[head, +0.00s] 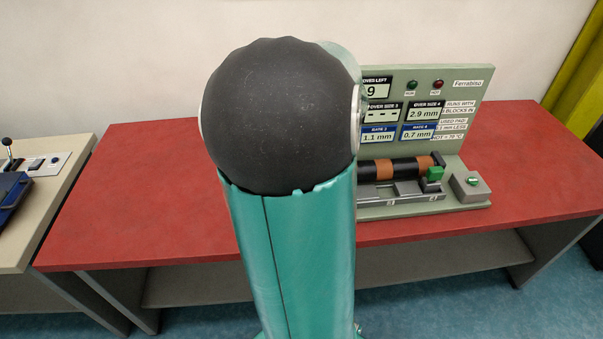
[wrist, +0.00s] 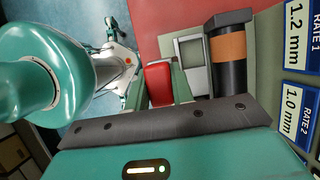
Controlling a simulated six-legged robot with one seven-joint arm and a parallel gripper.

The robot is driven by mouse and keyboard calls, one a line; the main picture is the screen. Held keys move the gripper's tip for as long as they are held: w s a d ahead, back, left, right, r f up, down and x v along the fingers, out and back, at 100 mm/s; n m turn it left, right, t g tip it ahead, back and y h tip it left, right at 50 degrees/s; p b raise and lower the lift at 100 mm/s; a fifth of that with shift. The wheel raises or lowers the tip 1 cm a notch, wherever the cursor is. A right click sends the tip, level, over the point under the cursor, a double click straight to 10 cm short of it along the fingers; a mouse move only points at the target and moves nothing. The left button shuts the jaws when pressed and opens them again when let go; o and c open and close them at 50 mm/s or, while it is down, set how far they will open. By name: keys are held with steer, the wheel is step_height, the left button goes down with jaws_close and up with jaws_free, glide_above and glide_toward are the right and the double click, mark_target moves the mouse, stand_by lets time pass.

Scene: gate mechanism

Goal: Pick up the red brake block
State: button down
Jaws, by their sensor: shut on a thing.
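The red brake block (wrist: 158,84) shows in the wrist view between the two fingers of my gripper (wrist: 159,72). The fingers are shut on it, one on each side. It is beside the grey seat and the dark drum with a brown band (wrist: 229,48). I cannot tell whether it is clear of the surface below. In the head view my arm hides the block and the gripper.
In the head view the grey-green gate machine (head: 480,100) stands on the red table (head: 130,200), with a green block (head: 434,173) by its drum. A grey box with a green button (head: 468,187) is at its right. A beige bench (head: 50,190) stands at left.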

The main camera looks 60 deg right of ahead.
steer(key=s+a+r, duration=0.3)
steer(key=s, duration=0.3)
steer(key=shift+a+r, duration=0.15)
steer(key=shift+a, duration=0.25)
